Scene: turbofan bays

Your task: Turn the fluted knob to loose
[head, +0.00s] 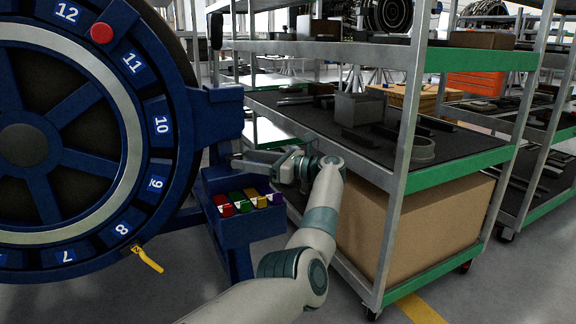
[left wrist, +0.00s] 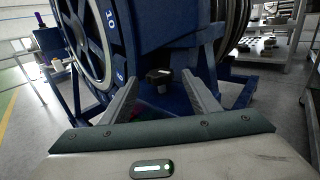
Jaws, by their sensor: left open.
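The black fluted knob (left wrist: 158,76) shows in the left wrist view on the blue stand, beyond and between my left fingertips. My left gripper (left wrist: 160,82) is open, with one finger on each side of the knob in that view and no clear contact. In the head view my left gripper (head: 243,160) points left at the blue stand's upright (head: 218,115), above a small bin of coloured pieces. The knob cannot be made out there. Its loose marking is not legible in either view. My right gripper is not in view.
The large blue numbered wheel (head: 130,110) with a red ball (head: 101,33) and a yellow pointer (head: 147,259) fills the left. The blue bin (head: 245,225) sits just below my gripper. A metal shelf cart (head: 400,170) with a cardboard box (head: 420,220) stands close on the right.

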